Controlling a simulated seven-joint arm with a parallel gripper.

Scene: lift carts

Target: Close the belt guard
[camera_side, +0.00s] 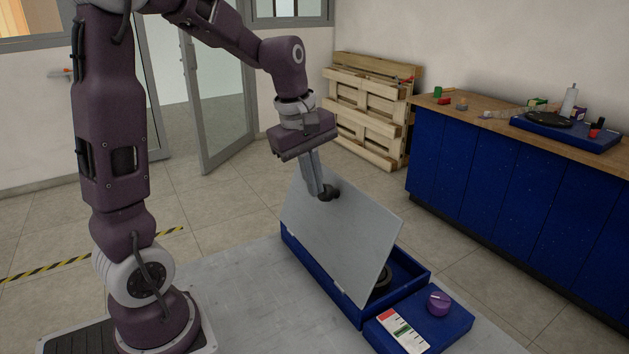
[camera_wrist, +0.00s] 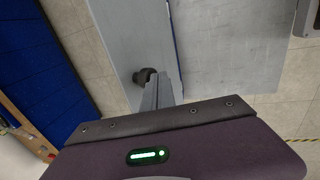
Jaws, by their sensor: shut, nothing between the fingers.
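The belt guard is a flat grey panel (camera_side: 343,228) hinged on a blue box (camera_side: 408,263). In the side view it stands tilted, partly open, with the box's dark inside showing under its right edge. A dark round knob (camera_side: 329,193) sits near the panel's upper edge. My gripper (camera_side: 322,190) points down with its fingers shut and empty, at the knob; I cannot tell whether they touch it. In the wrist view the panel (camera_wrist: 128,30) and the knob (camera_wrist: 144,76) show just beyond my fingers (camera_wrist: 155,85).
A blue control box (camera_side: 425,325) with a purple dial (camera_side: 438,303) and a label adjoins the guard box on the grey table (camera_side: 270,300). A blue workbench (camera_side: 500,165) with tools and a wooden pallet (camera_side: 368,105) stand behind. The table left of the box is clear.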

